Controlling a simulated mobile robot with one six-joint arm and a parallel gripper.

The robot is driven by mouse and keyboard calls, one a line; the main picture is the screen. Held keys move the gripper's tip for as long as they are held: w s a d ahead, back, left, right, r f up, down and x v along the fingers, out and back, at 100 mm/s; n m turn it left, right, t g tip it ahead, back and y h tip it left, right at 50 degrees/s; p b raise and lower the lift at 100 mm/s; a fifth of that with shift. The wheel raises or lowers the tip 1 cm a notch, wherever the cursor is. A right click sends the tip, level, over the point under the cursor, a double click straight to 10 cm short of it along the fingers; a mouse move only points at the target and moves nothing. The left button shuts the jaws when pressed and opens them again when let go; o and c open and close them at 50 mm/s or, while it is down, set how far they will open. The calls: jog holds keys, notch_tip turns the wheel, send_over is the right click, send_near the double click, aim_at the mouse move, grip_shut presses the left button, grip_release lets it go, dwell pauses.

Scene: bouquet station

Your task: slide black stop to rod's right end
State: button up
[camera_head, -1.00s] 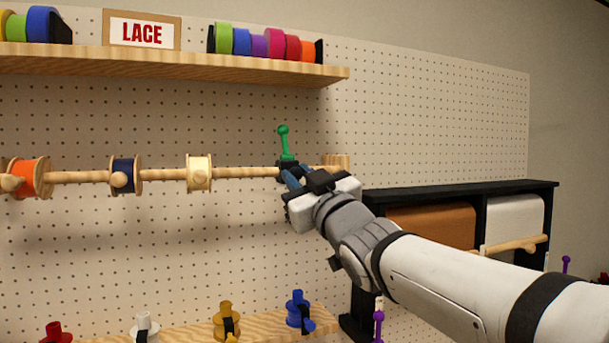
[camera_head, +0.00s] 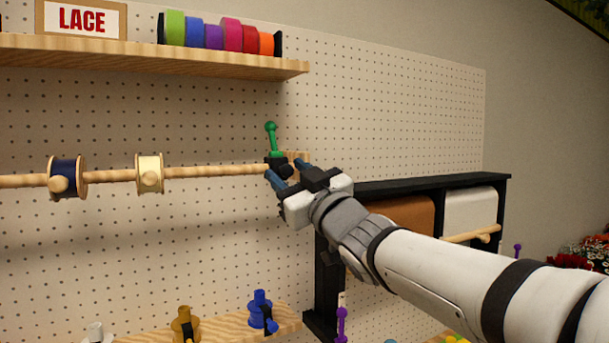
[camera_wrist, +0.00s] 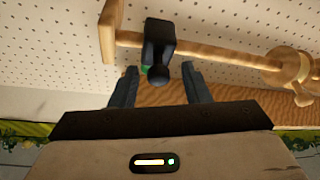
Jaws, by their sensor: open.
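The black stop (camera_head: 278,164) with its green knobbed handle (camera_head: 271,138) sits on the wooden rod (camera_head: 215,170), close to the rod's right end. In the wrist view the stop (camera_wrist: 159,45) hangs on the rod, and a short bare stretch of rod shows between it and the wooden end piece (camera_wrist: 110,28). My gripper (camera_head: 289,169) is open, its blue-grey fingers spread on either side of the stop. In the wrist view my gripper (camera_wrist: 160,84) has the stop in line with its gap, with space visible on both sides. Most of the green handle is hidden there.
A cream spool (camera_head: 150,173) and a dark blue spool (camera_head: 67,176) hang on the rod to the left. A shelf (camera_head: 150,58) with ribbon rolls is above. A black rack (camera_head: 420,186) stands right, behind my arm. Blue and gold spools stand on a lower shelf (camera_head: 225,325).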

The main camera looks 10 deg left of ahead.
jog(key=shift+s+d+f, duration=0.15)
jog(key=shift+s+d, duration=0.05)
jog(key=shift+d, duration=0.05)
jog(key=b+v, duration=0.2)
jog(key=v, duration=0.5)
jog(key=shift+f, duration=0.1)
